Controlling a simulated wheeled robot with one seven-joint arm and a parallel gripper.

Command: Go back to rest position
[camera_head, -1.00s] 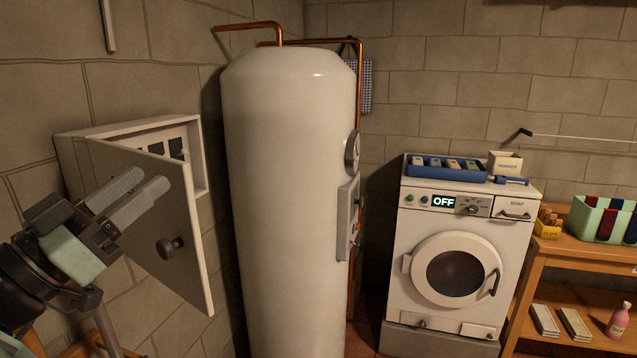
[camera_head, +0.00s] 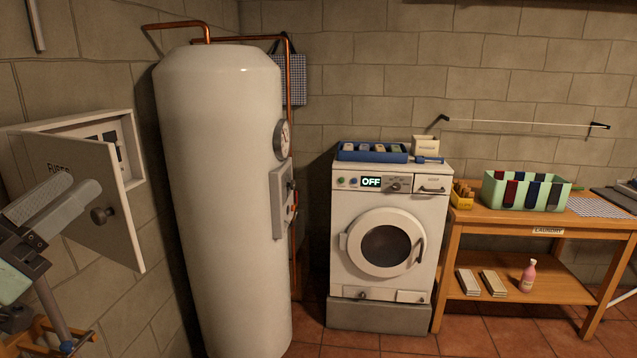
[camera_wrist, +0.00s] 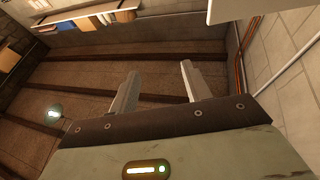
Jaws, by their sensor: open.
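My gripper (camera_head: 52,203) is at the left edge of the head view, raised, with its two grey fingers pointing up and to the right. In the wrist view my gripper (camera_wrist: 158,85) shows its two fingers spread apart with nothing between them. In the head view the fingers overlap the open door of the white fuse box (camera_head: 125,222). I cannot tell whether they touch it. The door's round dark knob (camera_head: 103,215) shows to the right of the fingers.
A tall white boiler (camera_head: 225,190) stands right of the fuse box. Beyond it are a washing machine (camera_head: 388,295) reading OFF and a wooden laundry table (camera_head: 505,215). Tiled floor (camera_head: 470,343) lies open in front. The wrist view shows a ceiling with beams and a shelf (camera_wrist: 95,14).

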